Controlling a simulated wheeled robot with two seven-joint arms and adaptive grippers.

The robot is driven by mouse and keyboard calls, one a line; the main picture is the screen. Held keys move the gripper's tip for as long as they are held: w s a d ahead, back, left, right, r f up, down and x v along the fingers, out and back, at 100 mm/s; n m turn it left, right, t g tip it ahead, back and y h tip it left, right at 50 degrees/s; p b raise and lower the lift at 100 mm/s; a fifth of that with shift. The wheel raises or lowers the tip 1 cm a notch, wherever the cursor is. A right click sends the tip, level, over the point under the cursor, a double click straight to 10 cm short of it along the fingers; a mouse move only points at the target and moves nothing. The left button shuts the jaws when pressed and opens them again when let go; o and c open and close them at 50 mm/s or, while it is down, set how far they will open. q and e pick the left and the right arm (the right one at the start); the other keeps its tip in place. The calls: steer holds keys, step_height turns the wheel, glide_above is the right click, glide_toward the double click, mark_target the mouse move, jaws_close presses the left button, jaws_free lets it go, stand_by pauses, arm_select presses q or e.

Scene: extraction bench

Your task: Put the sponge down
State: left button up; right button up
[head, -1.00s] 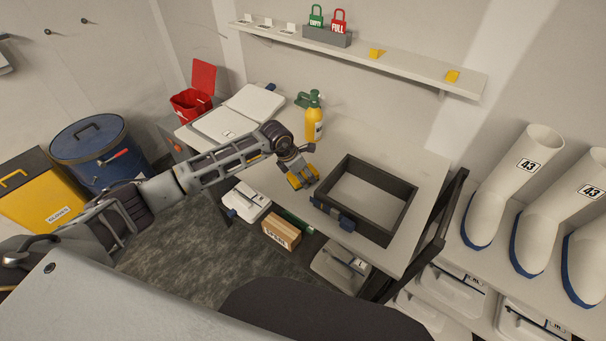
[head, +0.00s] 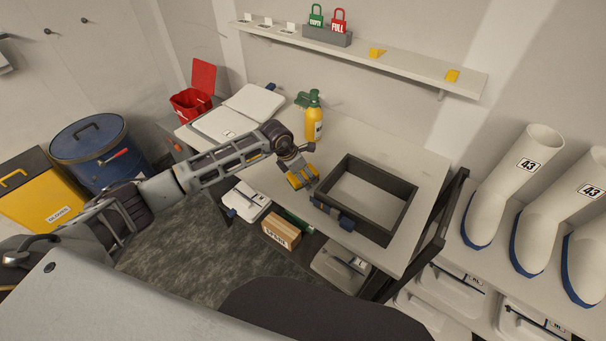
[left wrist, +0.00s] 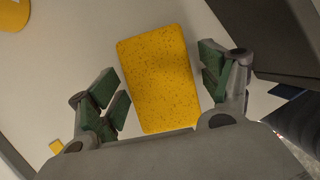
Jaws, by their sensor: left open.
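The sponge (left wrist: 160,78) is a yellow speckled block. In the left wrist view it lies between the two green-padded fingers of my left gripper (left wrist: 160,85). The jaws are open, with the pads close beside its two long sides; a narrow gap shows on the left. I cannot tell if the sponge rests fully on the bench. In the head view my left gripper (head: 304,180) is low over the bench (head: 262,180), just left of the black tray, and a yellow patch of the sponge shows there. My right gripper is not in view.
The black open tray (head: 402,213) stands close to the right of my left gripper. A yellow spray bottle with a green top (head: 314,120) stands behind it.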

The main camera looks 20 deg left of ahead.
arm_select(q)
steer(key=b+v, duration=0.1)
steer(key=v, duration=0.9)
steer(key=shift+s+a+r+b, duration=0.1)
steer(key=shift+s+r+b, duration=0.05)
steer(key=shift+r+b, duration=0.2)
steer(key=shift+s+a+r, duration=0.1)
steer(key=shift+s+r, duration=0.1)
steer(key=shift+r, duration=0.35)
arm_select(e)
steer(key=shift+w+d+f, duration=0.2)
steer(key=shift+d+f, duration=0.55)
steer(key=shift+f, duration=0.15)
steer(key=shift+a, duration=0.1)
